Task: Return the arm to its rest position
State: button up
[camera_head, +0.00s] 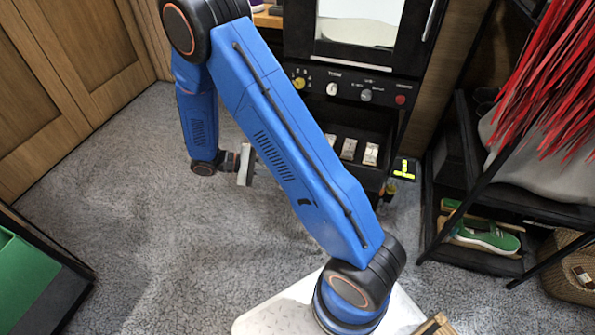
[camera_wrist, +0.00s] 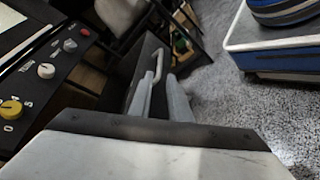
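My blue arm reaches up from my base and folds over at the top, so its forearm hangs down at the left in the head view. My gripper (camera_head: 247,163) hangs at the end of the forearm, above the grey carpet and left of the black cabinet (camera_head: 385,122). In the wrist view my gripper (camera_wrist: 163,95) shows two grey fingers with a narrow dark gap between them. A pale curved handle (camera_wrist: 155,58) shows behind the fingers; I cannot tell how far off it is. I see nothing held.
The cabinet has knobs and an open lower compartment with pale blocks (camera_head: 371,153). A dark rack (camera_head: 468,262) with a green shoe (camera_head: 487,238) and a wicker basket (camera_head: 568,268) stand right. A green-topped box (camera_head: 28,285) is lower left. Carpet (camera_head: 150,200) is clear between.

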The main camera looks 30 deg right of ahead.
jog(key=shift+w+a+r, duration=0.15)
jog(key=shift+w+a, duration=0.2)
jog(key=shift+a, duration=0.25)
jog(key=s+r+t+y, duration=0.6)
jog(key=s+r, duration=0.4)
jog(key=r, duration=0.2)
jog(key=s+a+r+t+y, duration=0.1)
jog(key=s+r+t+y, duration=0.5)
jog(key=s+r, duration=0.4)
jog(key=shift+a+r+y, duration=0.15)
jog(key=shift+r+y, duration=0.55)
jog(key=shift+r, duration=0.7)
jog(key=shift+a, duration=0.15)
dwell(1.0)
